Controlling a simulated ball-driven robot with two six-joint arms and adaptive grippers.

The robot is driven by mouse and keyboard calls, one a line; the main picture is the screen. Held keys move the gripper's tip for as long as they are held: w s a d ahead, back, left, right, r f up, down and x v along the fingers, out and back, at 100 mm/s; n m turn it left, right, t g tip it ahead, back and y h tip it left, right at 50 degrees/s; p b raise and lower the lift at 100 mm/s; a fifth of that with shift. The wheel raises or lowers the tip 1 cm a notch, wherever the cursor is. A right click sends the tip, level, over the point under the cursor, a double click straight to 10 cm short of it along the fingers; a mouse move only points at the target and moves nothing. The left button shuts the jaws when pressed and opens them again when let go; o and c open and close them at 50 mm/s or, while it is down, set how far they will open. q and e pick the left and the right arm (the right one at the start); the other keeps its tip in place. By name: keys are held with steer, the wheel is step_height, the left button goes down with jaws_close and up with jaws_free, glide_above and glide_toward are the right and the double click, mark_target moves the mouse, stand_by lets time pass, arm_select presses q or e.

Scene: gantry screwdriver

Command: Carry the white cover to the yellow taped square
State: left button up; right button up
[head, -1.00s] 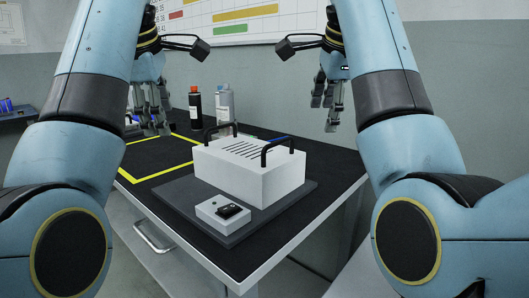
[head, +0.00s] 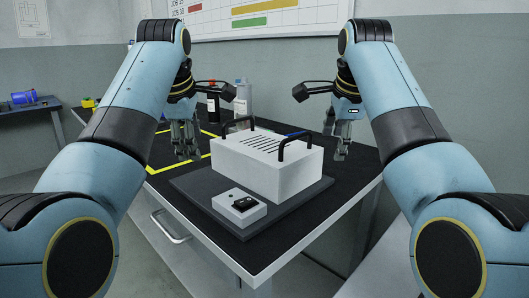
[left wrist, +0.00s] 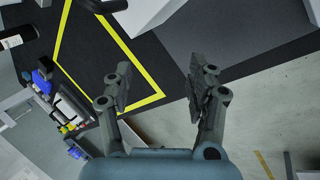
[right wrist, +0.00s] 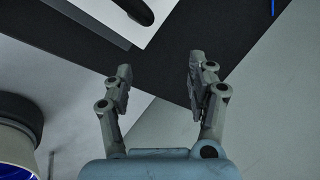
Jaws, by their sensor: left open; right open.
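The white cover (head: 262,168) is a box-shaped lid with dark slots on top and two black handles. It sits on a dark grey base plate (head: 290,222) on the black table. The yellow taped square (head: 168,166) lies on the table to the left of the cover, partly hidden by my left arm. It also shows in the left wrist view (left wrist: 130,105). My left gripper (head: 187,158) is open and empty, left of the cover above the tape. My right gripper (head: 341,158) is open and empty, to the right of the cover. Neither touches the cover.
A small white box with a black switch (head: 240,207) stands on the plate's front corner. A dark bottle (head: 212,103) and a grey bottle (head: 243,100) stand at the back of the table. A side bench (head: 40,105) with a blue item is at far left.

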mark_target(214, 163)
arm_select(q)
steer(key=x, duration=0.4)
steer(key=shift+w+f, duration=0.1)
steer(key=shift+f, duration=0.1)
arm_select(e)
steer(key=x, duration=0.4)
steer(key=shift+w+f, duration=0.1)
steer(key=shift+f, duration=0.05)
arm_select(q)
steer(key=shift+d, duration=0.35)
arm_select(e)
steer(key=shift+a, duration=0.35)
arm_select(q)
steer(key=shift+d, duration=0.35)
arm_select(e)
steer(key=shift+a, duration=0.4)
arm_select(q)
steer(key=shift+d, duration=0.75)
arm_select(e)
steer(key=shift+a, duration=0.7)
arm_select(q)
steer(key=shift+d, duration=0.3)
arm_select(e)
steer(key=shift+a, duration=0.3)
